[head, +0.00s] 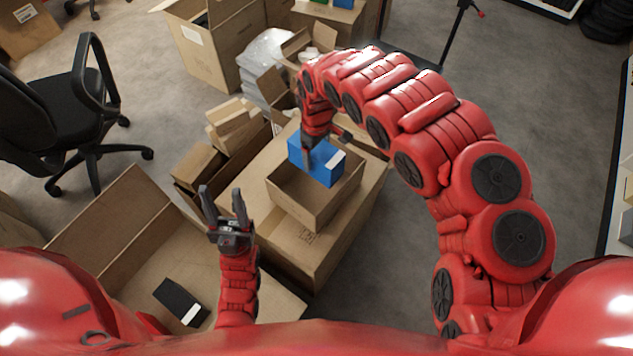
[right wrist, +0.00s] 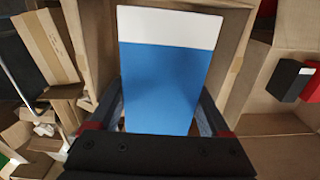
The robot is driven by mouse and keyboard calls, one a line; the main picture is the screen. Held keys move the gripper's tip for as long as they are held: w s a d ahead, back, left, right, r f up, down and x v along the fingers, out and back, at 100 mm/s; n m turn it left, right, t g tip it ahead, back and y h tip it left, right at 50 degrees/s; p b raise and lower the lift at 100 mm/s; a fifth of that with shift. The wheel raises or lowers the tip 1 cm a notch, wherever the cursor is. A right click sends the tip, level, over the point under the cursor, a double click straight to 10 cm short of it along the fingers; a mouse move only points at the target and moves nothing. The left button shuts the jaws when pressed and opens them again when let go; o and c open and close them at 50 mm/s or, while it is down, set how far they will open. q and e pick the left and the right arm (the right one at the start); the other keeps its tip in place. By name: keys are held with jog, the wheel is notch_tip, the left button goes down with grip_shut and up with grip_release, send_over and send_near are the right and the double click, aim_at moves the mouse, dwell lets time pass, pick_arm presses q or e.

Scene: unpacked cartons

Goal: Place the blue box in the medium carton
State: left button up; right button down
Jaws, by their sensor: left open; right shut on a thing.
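The blue box (head: 325,163) has a white end patch and is in my right gripper (head: 312,150). In the right wrist view the blue box (right wrist: 160,80) sits between the two fingers. The box is tilted over the far part of an open carton (head: 305,205), which looks like the medium one and stands on a larger closed carton (head: 300,255). The box's lower part overlaps the open carton's mouth; I cannot tell whether it touches the walls or floor. My left gripper (head: 226,212) is open and empty, to the left of the open carton.
A large open carton (head: 105,225) at lower left holds a black box (head: 180,302), also in the right wrist view (right wrist: 290,80). Several cartons and flaps crowd behind and left of the closed carton. An office chair (head: 75,120) stands at left. Floor at right is free.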

jog(key=shift+f+b, duration=0.9)
jog(key=shift+f, duration=5.55)
jog(key=shift+r, duration=0.1)
grip_release()
